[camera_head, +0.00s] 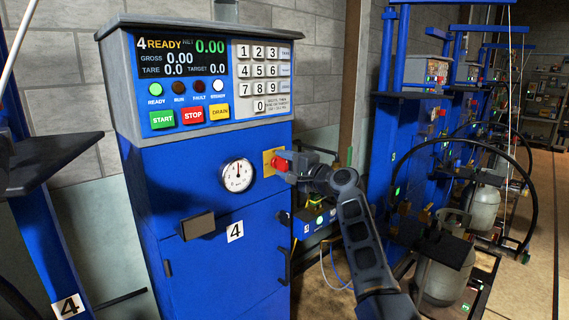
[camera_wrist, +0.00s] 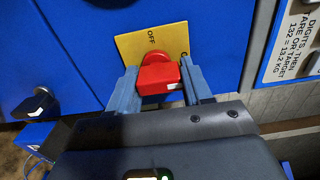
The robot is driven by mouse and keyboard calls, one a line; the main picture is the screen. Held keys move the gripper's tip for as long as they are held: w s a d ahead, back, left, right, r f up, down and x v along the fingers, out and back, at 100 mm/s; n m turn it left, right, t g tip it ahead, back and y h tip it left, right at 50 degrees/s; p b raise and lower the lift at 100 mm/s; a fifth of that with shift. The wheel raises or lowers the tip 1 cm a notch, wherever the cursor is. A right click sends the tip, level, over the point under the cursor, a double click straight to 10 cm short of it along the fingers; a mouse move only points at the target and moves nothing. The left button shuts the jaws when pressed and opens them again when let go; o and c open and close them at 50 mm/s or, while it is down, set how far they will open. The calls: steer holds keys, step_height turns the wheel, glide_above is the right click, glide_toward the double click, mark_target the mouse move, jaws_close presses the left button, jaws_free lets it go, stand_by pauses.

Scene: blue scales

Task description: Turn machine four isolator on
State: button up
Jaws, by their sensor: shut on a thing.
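Machine four is a blue cabinet (camera_head: 215,285) with a white label "4" (camera_head: 235,231) on its front. Its isolator is a red knob (camera_head: 279,164) on a yellow plate (camera_head: 267,158), right of the round gauge. In the wrist view the plate (camera_wrist: 128,48) reads "OFF" near its upper edge; a dark mark at its right edge is too small to read. The red knob (camera_wrist: 157,75) lies between the two fingers of my gripper (camera_wrist: 162,84), which is shut on it. In the head view my gripper (camera_head: 284,172) reaches the knob from the right.
The display (camera_head: 182,55) shows "4 READY" and 0.00, with the green READY lamp (camera_head: 155,89) bright. A gauge (camera_head: 237,175) and a dark door handle (camera_head: 284,265) are close by. Other blue machines and gas cylinders (camera_head: 483,208) stand to the right. A dark shelf (camera_head: 60,160) is at left.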

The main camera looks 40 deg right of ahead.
steer(key=o, duration=1)
steer(key=shift+c, duration=0.2)
steer(key=s+b, duration=0.1)
steer(key=s, duration=0.6)
steer(key=shift+s+d, duration=0.2)
steer(key=shift+s, duration=0.2)
